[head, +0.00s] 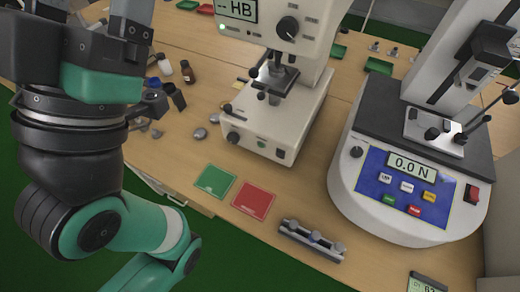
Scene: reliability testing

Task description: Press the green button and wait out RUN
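A white hardness tester (282,110) stands at the centre with a display (237,9) reading "-- HB" and a lit green lamp (222,27). A small green button (262,144) is on its base front. A force tester (405,185) at the right reads "0.0 N"; its blue panel has a green key (389,200) and a red key (415,210). My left gripper (88,12) is at the top left, left of the hardness tester and away from both machines. Its jaws stand apart with nothing visible between them; the tips are cut off by the frame. My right gripper is out of view.
A green card (215,180) and a red card (254,199) lie at the table's front. A holder with metal pieces (312,240) lies right of them. Small bottles (188,72) and metal pieces (199,134) lie left of the hardness tester. A small display (426,284) shows at the bottom right.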

